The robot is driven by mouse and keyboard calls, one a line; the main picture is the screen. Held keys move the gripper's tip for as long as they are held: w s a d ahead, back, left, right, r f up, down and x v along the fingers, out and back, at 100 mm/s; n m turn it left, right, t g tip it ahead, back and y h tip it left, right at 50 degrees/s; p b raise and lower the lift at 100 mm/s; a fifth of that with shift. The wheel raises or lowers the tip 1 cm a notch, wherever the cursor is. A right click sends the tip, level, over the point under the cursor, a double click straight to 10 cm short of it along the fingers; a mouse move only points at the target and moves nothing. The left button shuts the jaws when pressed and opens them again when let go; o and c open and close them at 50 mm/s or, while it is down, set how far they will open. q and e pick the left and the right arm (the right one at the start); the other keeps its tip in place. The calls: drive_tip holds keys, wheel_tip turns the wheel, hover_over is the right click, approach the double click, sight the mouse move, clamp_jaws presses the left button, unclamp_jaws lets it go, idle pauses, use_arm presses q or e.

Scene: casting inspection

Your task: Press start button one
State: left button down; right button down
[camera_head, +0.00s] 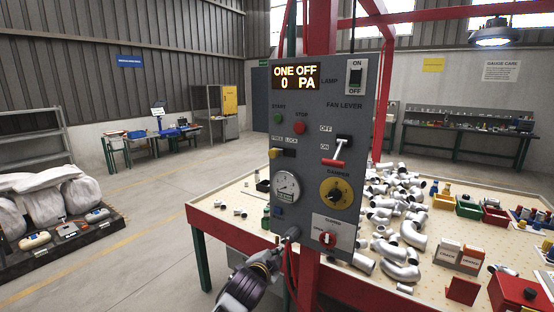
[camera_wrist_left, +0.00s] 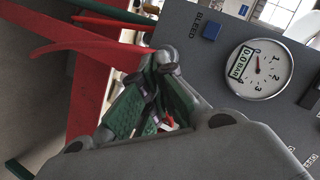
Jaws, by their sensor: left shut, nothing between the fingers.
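A grey control panel (camera_head: 346,100) stands upright, its display (camera_head: 297,77) reading "ONE OFF 0 PA". The green start button (camera_head: 278,118) is at its upper left, with the red stop button (camera_head: 304,134) to the right and lower. My left gripper (camera_head: 291,233) is at the panel's lower left edge, well below the start button and just below the blue bleed button (camera_head: 278,211). In the left wrist view the fingertips (camera_wrist_left: 165,62) are together with nothing held, and the blue bleed button (camera_wrist_left: 212,30) shows nearby. The start button is outside that view. My right gripper is not visible.
The panel also carries a pressure gauge (camera_head: 286,187), a yellow damper knob (camera_head: 336,193), a fan lever (camera_head: 338,151) and a lamp switch (camera_head: 355,76). Behind it a red-framed table (camera_head: 232,226) holds many pipe castings. Open floor lies to the left.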

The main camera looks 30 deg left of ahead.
use_arm(q)
drive_tip(key=w+a+r+m+t+y, duration=0.1)
drive_tip(key=w+a+r+t, duration=0.1)
drive_tip(key=r, duration=0.4)
drive_tip(key=w+a+r+m+t, duration=0.2)
drive_tip(key=w+r, duration=0.1)
drive_tip(key=r, duration=0.2)
drive_tip(key=m+t+y, duration=0.1)
drive_tip(key=m+t, duration=0.5)
approach(278, 118)
drive_tip(key=s+a+f, duration=0.2)
drive_tip(key=s+f, duration=0.1)
drive_tip(key=f, duration=0.2)
wheel_tip(278, 118, up, 10)
drive_tip(key=s+a+m+t, duration=0.1)
drive_tip(key=s+m+t, duration=0.1)
drive_tip(key=m+t, duration=0.1)
drive_tip(key=shift+a+m+h, duration=0.3)
drive_tip(key=shift+a+m, duration=0.05)
drive_tip(key=shift+m, duration=0.15)
drive_tip(key=shift+w+f, duration=0.1)
drive_tip(key=shift+w, duration=0.05)
drive_tip(key=w, duration=0.8)
drive_tip(key=shift+w, duration=0.25)
